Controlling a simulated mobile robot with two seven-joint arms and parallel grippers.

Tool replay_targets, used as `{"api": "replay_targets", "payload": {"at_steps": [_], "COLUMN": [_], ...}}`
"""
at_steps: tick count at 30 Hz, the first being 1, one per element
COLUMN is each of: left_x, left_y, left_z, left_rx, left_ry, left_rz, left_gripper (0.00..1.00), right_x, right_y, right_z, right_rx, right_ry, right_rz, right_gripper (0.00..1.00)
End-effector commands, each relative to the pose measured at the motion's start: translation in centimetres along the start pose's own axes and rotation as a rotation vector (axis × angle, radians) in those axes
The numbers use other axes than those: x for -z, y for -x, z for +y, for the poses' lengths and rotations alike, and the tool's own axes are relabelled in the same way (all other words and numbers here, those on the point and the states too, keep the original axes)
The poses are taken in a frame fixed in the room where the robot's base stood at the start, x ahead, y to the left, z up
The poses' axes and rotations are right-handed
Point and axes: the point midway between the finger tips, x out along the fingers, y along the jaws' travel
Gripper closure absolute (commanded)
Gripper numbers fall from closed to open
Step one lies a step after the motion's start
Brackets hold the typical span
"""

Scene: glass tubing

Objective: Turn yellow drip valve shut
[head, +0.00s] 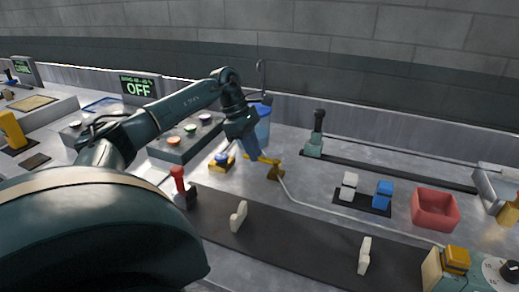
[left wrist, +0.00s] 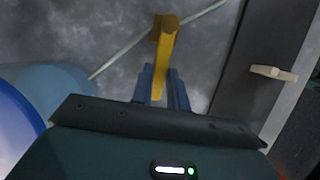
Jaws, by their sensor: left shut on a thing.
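The yellow drip valve (head: 275,173) stands on the grey bench with a pale tube leading from it to the right. Its yellow handle reaches left toward my left gripper (head: 253,156). In the left wrist view the yellow lever (left wrist: 165,48) runs between the two blue fingers of my left gripper (left wrist: 160,88), which are shut on it. The finger contact itself is partly hidden by the gripper. My right gripper is not in view.
A blue container (head: 263,131) stands close behind my left gripper. A yellow-based piece with a blue top (head: 221,162) sits just left. A red-topped lever (head: 179,182), a dark strip with cream uprights (head: 239,216) and a red bin (head: 435,208) are nearby. A sign (head: 140,88) reads OFF.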

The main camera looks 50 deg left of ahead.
Motion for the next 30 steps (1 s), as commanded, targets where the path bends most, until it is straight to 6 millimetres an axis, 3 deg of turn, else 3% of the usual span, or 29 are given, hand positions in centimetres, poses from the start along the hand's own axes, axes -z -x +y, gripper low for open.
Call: {"api": "replay_targets", "payload": {"at_steps": [14, 15, 22, 30], "left_x": [0.23, 0.23, 0.22, 0.21], "left_y": [0.19, 0.19, 0.14, 0.20], "left_z": [0.03, 0.03, 0.00, -0.01], "left_rx": [0.001, 0.001, 0.002, 0.003], "left_ry": [-0.009, -0.009, -0.009, -0.010], "left_rz": [0.000, 0.000, 0.000, 0.000], "left_gripper": [1.00, 0.82, 0.63, 0.62], "right_x": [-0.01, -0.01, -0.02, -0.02], "right_y": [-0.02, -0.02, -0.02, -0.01], "right_z": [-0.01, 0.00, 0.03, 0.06], "right_rx": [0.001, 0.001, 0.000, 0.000], "right_ry": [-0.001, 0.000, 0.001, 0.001], "right_rz": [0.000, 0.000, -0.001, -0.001], "right_gripper": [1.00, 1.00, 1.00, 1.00]}}
